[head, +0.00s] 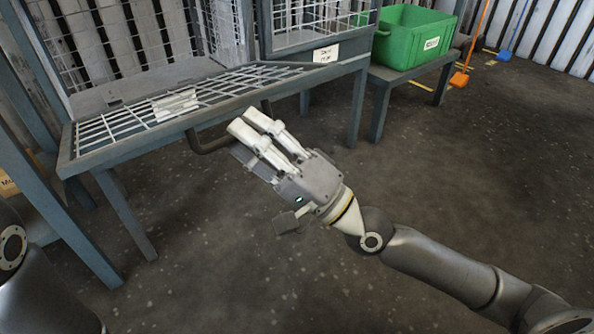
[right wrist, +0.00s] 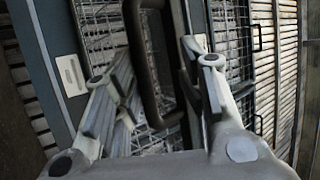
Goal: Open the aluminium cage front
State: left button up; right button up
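The cage (head: 190,40) has wire-mesh sides and stands on a blue-grey stand. A mesh panel that looks like its front (head: 110,128) lies lowered and about flat, towards me, with the cage interior showing behind it. A dark U-shaped handle (head: 207,147) sticks out at the panel's near edge. My right gripper (head: 248,122) is open, its light fingers close to the handle. In the right wrist view the handle (right wrist: 148,70) shows between the spread fingers (right wrist: 155,95); I cannot tell whether they touch it. My left gripper is out of view.
A pale slatted piece (head: 175,104) lies on the mesh panel. A second mesh cage (head: 305,25) with a white label stands to the right. A green bin (head: 415,38) sits on a low stand beyond it.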

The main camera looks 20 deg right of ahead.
jog(key=v, duration=0.8)
jog(key=shift+s+d, duration=0.3)
jog(key=shift+s, duration=0.05)
jog(key=shift+c, duration=0.2)
